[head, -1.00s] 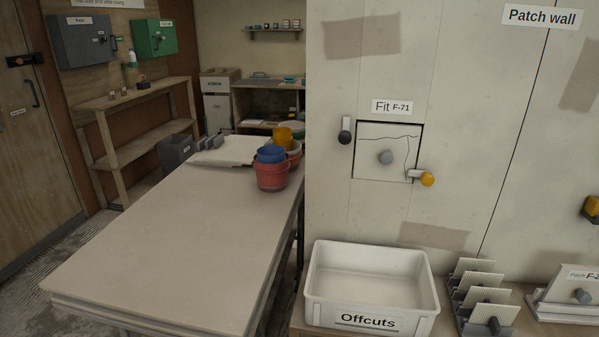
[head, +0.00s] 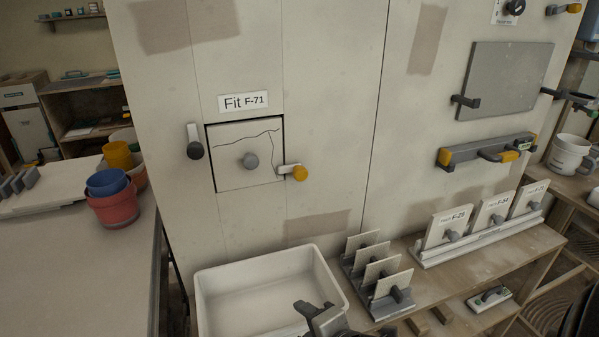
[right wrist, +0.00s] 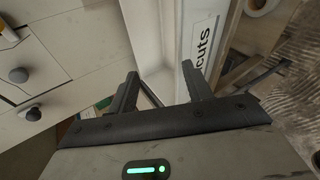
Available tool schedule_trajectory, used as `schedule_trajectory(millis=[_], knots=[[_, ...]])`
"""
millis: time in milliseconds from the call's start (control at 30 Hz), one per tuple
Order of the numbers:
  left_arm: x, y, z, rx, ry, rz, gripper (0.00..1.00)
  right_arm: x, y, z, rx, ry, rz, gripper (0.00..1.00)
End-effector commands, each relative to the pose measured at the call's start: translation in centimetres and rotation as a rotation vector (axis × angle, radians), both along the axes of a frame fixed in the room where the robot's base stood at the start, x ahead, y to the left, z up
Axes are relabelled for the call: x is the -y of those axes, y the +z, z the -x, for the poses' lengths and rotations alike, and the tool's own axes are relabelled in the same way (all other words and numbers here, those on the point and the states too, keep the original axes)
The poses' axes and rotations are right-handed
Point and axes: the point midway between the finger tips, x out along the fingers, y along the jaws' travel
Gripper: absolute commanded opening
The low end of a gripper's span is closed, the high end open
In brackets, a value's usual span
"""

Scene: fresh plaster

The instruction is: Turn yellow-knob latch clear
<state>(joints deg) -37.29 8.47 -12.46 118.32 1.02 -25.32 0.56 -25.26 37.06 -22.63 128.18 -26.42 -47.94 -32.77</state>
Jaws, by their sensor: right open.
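The yellow-knob latch (head: 300,173) is on the patch wall at the right edge of the square cracked panel (head: 232,174). Its pale bar points left and overlaps the panel's edge. The panel has a grey knob (head: 250,161) and sits under the "Fit F-71" label. A black-knob latch (head: 195,150) is on the panel's left, its bar upright. My right gripper (head: 325,318) is low at the front of the white bin, well below the latch. In the right wrist view (right wrist: 162,86) its fingers are apart and empty. My left gripper is not seen.
The white bin (head: 207,300) stands below the panel. A rack of small plates (head: 378,270) and several labelled patches (head: 450,228) stand right of it on the bench. Red and blue buckets (head: 112,204) stand on the left table. The wall before the latch is unobstructed.

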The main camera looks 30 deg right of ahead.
Motion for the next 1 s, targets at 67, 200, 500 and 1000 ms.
schedule_trajectory(millis=[67, 200, 500, 1000], knots=[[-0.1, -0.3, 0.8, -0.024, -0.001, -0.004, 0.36, 2.8, 4.7, -1.8, 0.103, 0.113, 0.393, 0.50], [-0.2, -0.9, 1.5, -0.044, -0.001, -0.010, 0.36, 6.0, 11.7, -3.2, 0.233, 0.187, 0.925, 0.50], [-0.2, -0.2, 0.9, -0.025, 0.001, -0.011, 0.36, 7.9, 17.4, -4.2, 0.316, 0.177, 1.305, 0.50], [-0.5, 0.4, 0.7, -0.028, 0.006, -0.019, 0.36, 10.2, 17.5, -14.0, 0.314, 0.175, 1.299, 0.50]])
